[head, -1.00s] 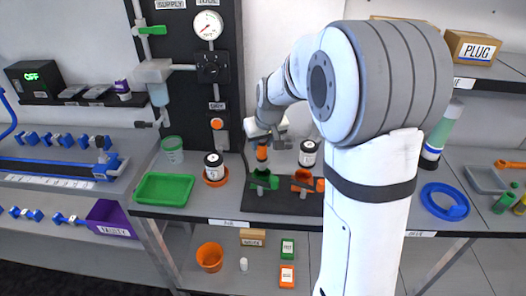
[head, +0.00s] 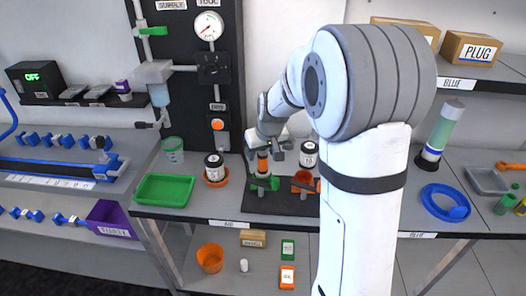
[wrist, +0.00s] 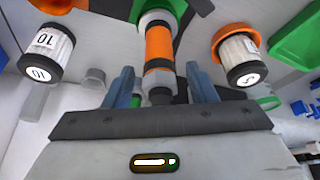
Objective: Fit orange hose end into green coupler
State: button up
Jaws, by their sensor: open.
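The orange hose end (head: 263,164) stands upright at the green coupler (head: 265,183) on the dark mat. In the wrist view the hose end (wrist: 159,50) is an orange cylinder with black bands and a grey tip. A pale ring lies between it and the green coupler (wrist: 154,7) at the top edge. The two look in line and touching, but I cannot tell how deep the fit is. My gripper (head: 266,153) is over the hose end. Its blue fingers (wrist: 162,80) are open, one on each side of the hose's grey tip, with gaps visible.
An orange coupler (head: 303,183) stands just right of the green one. A green tray (head: 165,190) lies further left. The dark panel with the gauge (head: 208,26) rises behind.

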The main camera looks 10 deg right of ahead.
jog(key=a+v, duration=0.1)
jog(key=v, duration=1)
jog(key=s+f+m+g, duration=0.1)
jog(key=s+f, duration=0.1)
jog(key=s, duration=1)
jog(key=s+f, duration=0.2)
jog(key=s, duration=1)
jog(key=shift+s+d+f+m+g+h, duration=0.2)
jog(key=shift+s+d+m+g+h, duration=0.1)
jog(key=shift+m+g, duration=0.1)
